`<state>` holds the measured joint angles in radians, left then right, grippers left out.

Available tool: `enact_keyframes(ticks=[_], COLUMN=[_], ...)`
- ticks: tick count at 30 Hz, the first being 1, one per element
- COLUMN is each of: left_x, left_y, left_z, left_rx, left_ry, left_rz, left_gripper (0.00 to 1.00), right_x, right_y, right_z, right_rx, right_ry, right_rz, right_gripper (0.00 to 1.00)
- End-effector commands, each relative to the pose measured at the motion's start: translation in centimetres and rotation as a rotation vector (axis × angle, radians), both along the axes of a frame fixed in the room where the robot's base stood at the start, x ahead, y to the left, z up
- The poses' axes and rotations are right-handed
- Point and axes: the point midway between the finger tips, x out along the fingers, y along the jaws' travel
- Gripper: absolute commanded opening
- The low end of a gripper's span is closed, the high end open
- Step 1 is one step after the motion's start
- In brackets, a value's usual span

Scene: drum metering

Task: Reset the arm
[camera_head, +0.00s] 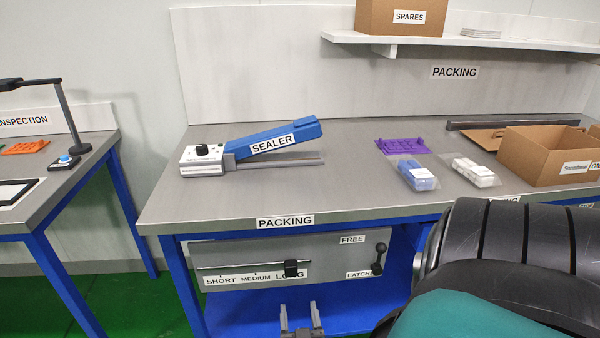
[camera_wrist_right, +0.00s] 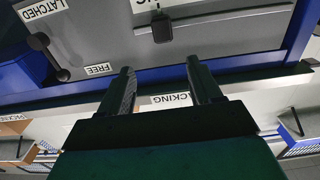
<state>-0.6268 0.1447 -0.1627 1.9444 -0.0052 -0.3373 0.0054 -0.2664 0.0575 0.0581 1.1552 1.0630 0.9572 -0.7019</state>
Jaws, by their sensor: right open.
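My right gripper (camera_head: 301,322) shows at the bottom of the head view, in front of the packing bench's lower panel. Its two fingers point up and stand apart, with nothing between them. In the right wrist view the open fingers (camera_wrist_right: 164,88) reach toward the same panel, which appears upside down. The black slider block (camera_head: 291,268) sits on its rod by the LONG label, and it also shows in the wrist view (camera_wrist_right: 162,28), apart from the fingers. My left gripper is not in view.
A dark lever (camera_head: 380,258) stands between the FREE and LATCHED labels, its round end upward. An inspection table (camera_head: 60,185) stands left. The bench's front left is clear.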

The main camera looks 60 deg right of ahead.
Motion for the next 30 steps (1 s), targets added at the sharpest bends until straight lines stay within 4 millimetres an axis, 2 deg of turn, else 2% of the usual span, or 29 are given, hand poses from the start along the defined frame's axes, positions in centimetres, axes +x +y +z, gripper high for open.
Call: enact_keyframes(ticks=[25, 28, 30], left_x=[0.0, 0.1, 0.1], left_y=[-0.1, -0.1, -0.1], left_z=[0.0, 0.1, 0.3], left_rx=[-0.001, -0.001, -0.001], left_ry=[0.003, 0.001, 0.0], left_rz=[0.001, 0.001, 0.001], left_gripper=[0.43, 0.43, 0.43], right_x=[0.2, 1.3, 2.5], right_y=[0.3, 1.6, 3.7], right_z=[0.1, 0.7, 1.5], right_rx=[0.003, 0.017, 0.039], right_ry=[-0.002, -0.009, -0.008], right_rz=[0.014, 0.102, 0.223], right_gripper=[0.64, 0.64, 0.64])
